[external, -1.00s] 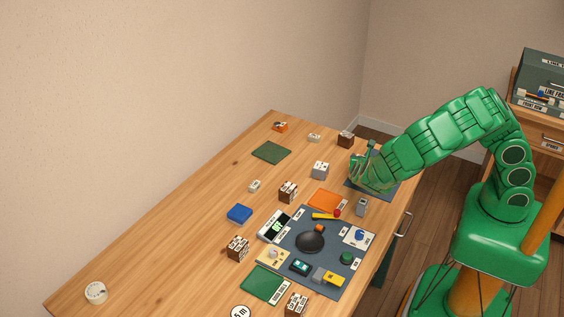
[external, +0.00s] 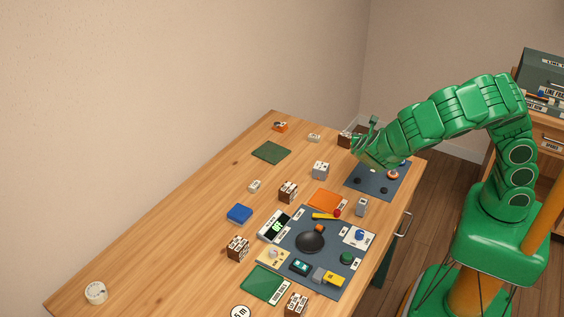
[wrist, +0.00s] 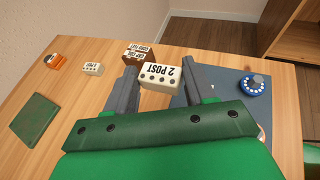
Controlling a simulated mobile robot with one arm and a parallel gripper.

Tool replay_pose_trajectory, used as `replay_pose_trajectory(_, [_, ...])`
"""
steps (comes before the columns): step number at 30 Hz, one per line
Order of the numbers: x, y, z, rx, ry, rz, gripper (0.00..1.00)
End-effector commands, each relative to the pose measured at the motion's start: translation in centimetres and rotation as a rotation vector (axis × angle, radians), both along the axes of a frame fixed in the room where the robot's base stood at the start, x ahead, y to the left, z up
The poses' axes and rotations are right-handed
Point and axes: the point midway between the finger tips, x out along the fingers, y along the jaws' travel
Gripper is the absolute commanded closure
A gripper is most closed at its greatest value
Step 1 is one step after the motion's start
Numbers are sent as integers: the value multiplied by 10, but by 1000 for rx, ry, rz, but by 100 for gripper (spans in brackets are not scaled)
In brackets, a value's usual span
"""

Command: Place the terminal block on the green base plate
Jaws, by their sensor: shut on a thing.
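My gripper (wrist: 161,88) is shut on a white terminal block (wrist: 160,77) marked "2 POST", with a row of dark holes. In the external view my gripper (external: 365,138) is above the far end of the blue-grey mat; the held block cannot be made out there. A dark green plate (external: 271,152) lies bare on the table to the left of my gripper, and it also shows in the wrist view (wrist: 36,120). A brighter green plate (external: 264,283) lies at the near end, beside a label.
A small white block (external: 314,137), a brown labelled block (external: 345,140) and an orange item (external: 280,127) stand near the far edge. A blue-grey mat (external: 363,184) carries a round dial piece (wrist: 254,84). Bare wood surrounds the dark green plate.

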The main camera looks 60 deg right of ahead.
Motion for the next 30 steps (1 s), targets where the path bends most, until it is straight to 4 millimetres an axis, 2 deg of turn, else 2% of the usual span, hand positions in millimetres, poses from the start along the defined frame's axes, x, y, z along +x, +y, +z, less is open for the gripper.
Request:
replay_pose_trajectory(8, [39, 42, -8, 4, 1, 38, 75])
replay_pose_trajectory(18, [103, 89, 1, 5, -1, 54, 75])
replay_pose_trajectory(24, [138, 101, 16, 2, -2, 33, 75])
replay_pose_trajectory(30, [164, 103, 30, 0, 1, 5, 75])
